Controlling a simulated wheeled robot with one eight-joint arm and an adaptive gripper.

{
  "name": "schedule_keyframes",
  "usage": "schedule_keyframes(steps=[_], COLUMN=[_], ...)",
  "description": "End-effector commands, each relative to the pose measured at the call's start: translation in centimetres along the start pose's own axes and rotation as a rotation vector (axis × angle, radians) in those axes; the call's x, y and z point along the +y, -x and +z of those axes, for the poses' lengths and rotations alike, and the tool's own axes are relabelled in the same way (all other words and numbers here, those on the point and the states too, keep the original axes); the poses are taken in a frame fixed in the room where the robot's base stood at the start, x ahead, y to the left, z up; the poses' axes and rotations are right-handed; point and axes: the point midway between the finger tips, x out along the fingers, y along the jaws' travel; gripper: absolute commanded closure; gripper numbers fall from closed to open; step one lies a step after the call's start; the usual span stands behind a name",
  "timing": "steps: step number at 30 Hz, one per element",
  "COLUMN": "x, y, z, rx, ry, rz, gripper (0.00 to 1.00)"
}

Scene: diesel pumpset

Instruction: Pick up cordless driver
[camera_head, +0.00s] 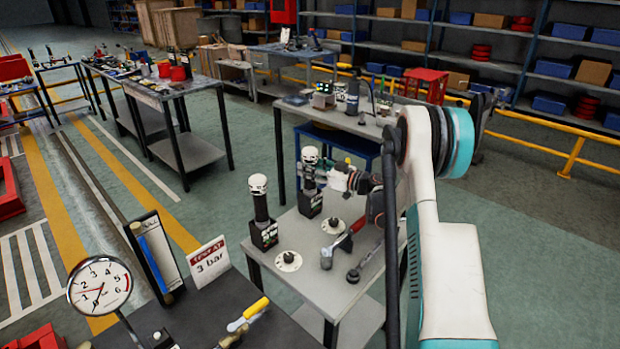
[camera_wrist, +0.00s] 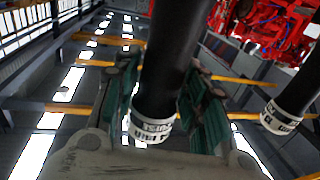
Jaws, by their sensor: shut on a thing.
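Two upright black tools with white banded heads and square dark bases, which I take for cordless drivers, stand on the grey table (camera_head: 308,240). The left one (camera_head: 260,208) is free; the right one (camera_head: 309,182) is beside my gripper (camera_head: 328,173). In the wrist view, my gripper (camera_wrist: 163,95) has its green-padded fingers on either side of a black cylinder with a white lettered band, part of the held cordless driver (camera_wrist: 165,65). A second black cylinder with a white band, the other driver (camera_wrist: 297,95), shows at the right. I cannot tell whether the held base touches the table.
White round flanges (camera_head: 288,261), a red-handled tool (camera_head: 356,226) and a dark ratchet-like tool (camera_head: 366,262) lie on the same table. A bench (camera_head: 350,122) stands behind.

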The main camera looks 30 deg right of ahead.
Motion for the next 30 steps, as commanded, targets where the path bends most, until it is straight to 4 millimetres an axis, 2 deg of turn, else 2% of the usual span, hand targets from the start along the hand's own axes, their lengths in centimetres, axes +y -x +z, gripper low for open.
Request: schedule_keyframes(steps=[8, 14, 20, 30], x=[0.0, 0.0, 0.0, 0.0], y=[0.0, 0.0, 0.0, 0.0], z=[-0.4, -2.3, -5.7, -12.6], rx=[0.000, 0.001, 0.001, 0.001], ry=[0.000, 0.000, 0.000, 0.000], rz=[0.000, 0.000, 0.000, 0.000], gripper=[1.00, 1.00, 1.00, 1.00])
